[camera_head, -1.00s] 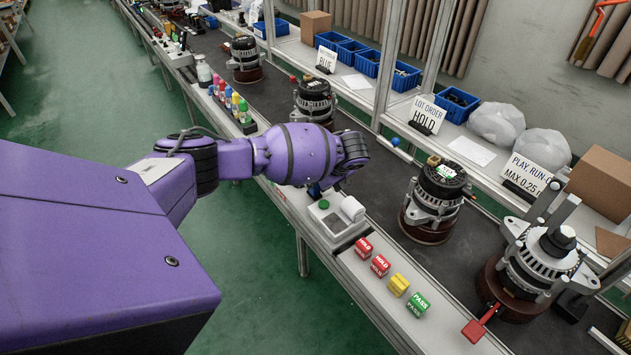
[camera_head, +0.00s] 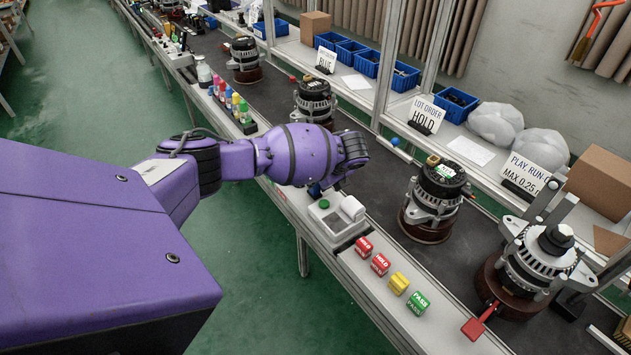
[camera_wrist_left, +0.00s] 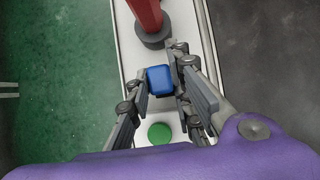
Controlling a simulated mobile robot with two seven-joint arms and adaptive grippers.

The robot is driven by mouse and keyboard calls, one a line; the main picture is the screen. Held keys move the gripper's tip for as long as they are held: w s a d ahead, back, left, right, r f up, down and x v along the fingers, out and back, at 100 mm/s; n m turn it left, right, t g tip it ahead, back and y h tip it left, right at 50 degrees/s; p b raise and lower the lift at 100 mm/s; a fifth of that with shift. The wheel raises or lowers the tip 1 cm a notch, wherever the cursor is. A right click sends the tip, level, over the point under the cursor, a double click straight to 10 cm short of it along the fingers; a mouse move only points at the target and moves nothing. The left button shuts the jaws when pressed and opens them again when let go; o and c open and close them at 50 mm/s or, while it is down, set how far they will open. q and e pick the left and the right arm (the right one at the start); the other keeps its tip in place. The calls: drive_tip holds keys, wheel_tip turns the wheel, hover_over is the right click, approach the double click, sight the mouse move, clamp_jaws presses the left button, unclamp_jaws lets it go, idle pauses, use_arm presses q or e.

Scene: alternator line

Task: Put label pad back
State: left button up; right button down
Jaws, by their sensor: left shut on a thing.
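My left gripper (camera_wrist_left: 161,84) is shut on a small blue block with rounded corners (camera_wrist_left: 159,79) in the left wrist view. No print shows on this block, so I cannot tell for sure that it is the label pad. In the head view the gripper is mostly hidden under my wrist, with a bit of blue (camera_head: 314,190) showing below it. A row of small blocks lies along the bench edge: two red HOLD blocks (camera_head: 363,246) (camera_head: 380,264), a yellow one (camera_head: 398,284) and a green PASS one (camera_head: 418,303). My right gripper is not in view.
A white device (camera_head: 336,222) with a green button (camera_wrist_left: 160,133) stands beside the gripper. A red post on a dark base (camera_wrist_left: 151,38) is ahead. Coloured bottles (camera_head: 236,104) line the edge farther back. Alternators (camera_head: 435,200) stand on the dark belt.

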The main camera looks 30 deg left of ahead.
use_arm(q)
drive_tip(key=shift+f, duration=0.65)
idle(2.4)
drive_tip(key=o, duration=1.1)
drive_tip(key=shift+c, duration=0.2)
